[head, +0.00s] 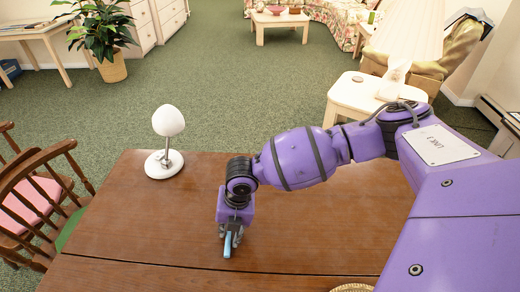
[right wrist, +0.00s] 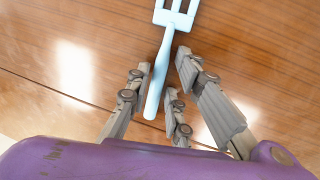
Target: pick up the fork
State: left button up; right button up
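The light blue fork (right wrist: 160,75) is at the brown wooden table, its handle between the fingers of my right gripper (right wrist: 162,62) in the right wrist view. Its tines point away, toward the top edge, where the tips are cut off. The fingertips are close on either side of the handle; whether they press on it I cannot tell. In the head view my right gripper (head: 231,238) points down at the table's middle, with part of the fork (head: 227,246) showing below it. I cannot tell whether the fork rests on the table. My left gripper is not in view.
The wooden table (head: 130,232) is mostly bare around the gripper. A white lamp (head: 168,125) stands at its back left corner. A woven item (head: 352,288) shows at the front edge. Wooden chairs (head: 40,195) stand at the left.

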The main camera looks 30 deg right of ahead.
jog(key=shift+w+r, duration=0.1)
grip_shut()
